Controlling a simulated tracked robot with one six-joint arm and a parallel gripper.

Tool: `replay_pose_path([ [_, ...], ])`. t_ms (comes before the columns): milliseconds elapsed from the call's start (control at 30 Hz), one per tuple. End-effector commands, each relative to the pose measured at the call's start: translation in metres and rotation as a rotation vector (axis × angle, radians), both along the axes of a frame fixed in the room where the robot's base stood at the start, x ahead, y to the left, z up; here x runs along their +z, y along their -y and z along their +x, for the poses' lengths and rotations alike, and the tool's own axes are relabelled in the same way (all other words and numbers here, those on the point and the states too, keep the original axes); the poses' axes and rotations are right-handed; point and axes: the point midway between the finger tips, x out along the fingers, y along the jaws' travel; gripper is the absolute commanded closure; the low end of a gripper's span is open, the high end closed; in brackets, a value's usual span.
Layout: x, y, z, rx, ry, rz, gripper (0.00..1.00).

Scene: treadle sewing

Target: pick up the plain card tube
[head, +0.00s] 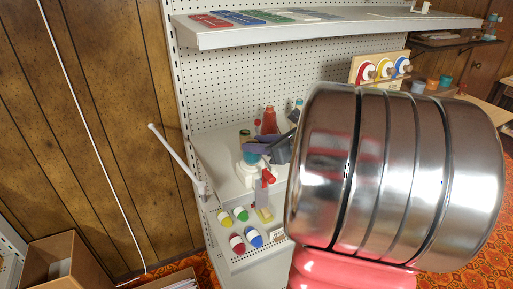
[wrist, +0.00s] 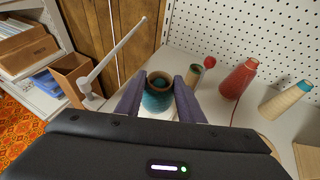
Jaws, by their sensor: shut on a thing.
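My gripper (wrist: 158,88) is shut on a teal-wound tube (wrist: 157,100) with a brown, hollow-looking top. The tube stands between the two purple-grey fingers in the wrist view. In the head view my gripper (head: 260,147) is over the shelf, with the teal tube (head: 250,157) under it, above a white round thing (head: 249,176). Whether the tube touches what is below is hidden. A small tan-rimmed tube with a dark green band (wrist: 196,73) stands just beyond the right finger. I cannot make out a fully plain card tube.
A red ball-like top (wrist: 210,62) is behind. A pegboard (wrist: 250,30) closes the back; a white rod (head: 174,152) sticks out left.

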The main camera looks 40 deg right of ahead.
Motion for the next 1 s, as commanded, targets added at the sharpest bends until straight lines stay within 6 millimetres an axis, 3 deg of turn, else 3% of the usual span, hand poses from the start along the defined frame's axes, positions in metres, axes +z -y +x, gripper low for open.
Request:
replay_pose_path([
  [167,0.014,0.0,0.0,0.002,0.002,-0.003,0.86],
  [633,0.089,0.0,0.0,0.002,0.001,-0.004,0.86],
  [1000,0.099,-0.001,0.0,0.001,0.0,0.0,0.86],
])
